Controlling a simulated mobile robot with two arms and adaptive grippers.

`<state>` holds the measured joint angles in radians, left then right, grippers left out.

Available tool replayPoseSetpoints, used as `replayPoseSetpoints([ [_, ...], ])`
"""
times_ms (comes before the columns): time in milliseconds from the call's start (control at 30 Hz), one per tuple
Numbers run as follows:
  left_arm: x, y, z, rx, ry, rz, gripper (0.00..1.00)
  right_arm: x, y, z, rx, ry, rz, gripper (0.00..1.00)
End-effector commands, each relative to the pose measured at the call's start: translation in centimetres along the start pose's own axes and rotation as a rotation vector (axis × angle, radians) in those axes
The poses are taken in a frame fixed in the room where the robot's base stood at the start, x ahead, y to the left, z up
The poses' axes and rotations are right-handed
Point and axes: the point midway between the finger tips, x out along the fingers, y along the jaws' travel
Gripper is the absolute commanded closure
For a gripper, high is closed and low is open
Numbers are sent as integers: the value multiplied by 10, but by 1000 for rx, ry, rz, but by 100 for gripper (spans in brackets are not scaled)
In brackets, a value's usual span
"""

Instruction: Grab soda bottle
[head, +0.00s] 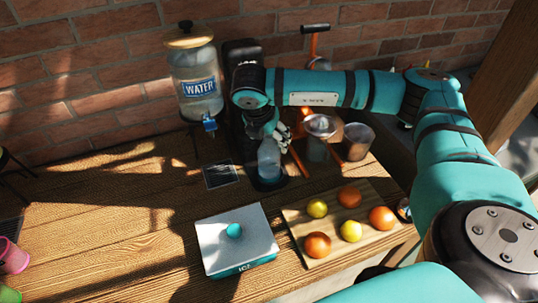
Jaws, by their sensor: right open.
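The soda bottle (269,161), clear and pale blue, stands upright in the dark soda machine (241,62) near the back wall. My right arm reaches in from the right and crosses in front of the machine. My right gripper (281,134) hangs at its end, just right of the bottle's upper part. It is open, and the bottle stands free of a grasp. The arm's wrist covers the bottle's top and part of the machine. I cannot tell whether a finger touches the bottle. My left gripper is out of view.
A water dispenser (196,88) stands left of the machine. A pitcher (357,142) and an orange-handled juicer (314,48) stand to the right. A white ice box (236,249) and a fruit board (316,219) lie in front. The table's left (110,215) is mostly clear.

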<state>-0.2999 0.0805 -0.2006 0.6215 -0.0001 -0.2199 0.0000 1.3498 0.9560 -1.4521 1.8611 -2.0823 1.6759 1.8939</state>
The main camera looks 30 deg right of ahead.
Motion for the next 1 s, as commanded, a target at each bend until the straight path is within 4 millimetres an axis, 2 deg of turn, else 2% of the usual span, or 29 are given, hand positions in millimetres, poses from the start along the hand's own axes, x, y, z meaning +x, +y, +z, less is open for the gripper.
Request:
replayPoseSetpoints([
  [100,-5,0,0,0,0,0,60,10,-1,0,-1,1,-2,27],
  [333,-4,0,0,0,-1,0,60,12,0,-1,-1,0,0,27],
  [900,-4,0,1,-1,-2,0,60,12,0,-1,-1,0,0,100],
  [1000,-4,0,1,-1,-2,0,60,12,0,-1,-1,0,0,100],
])
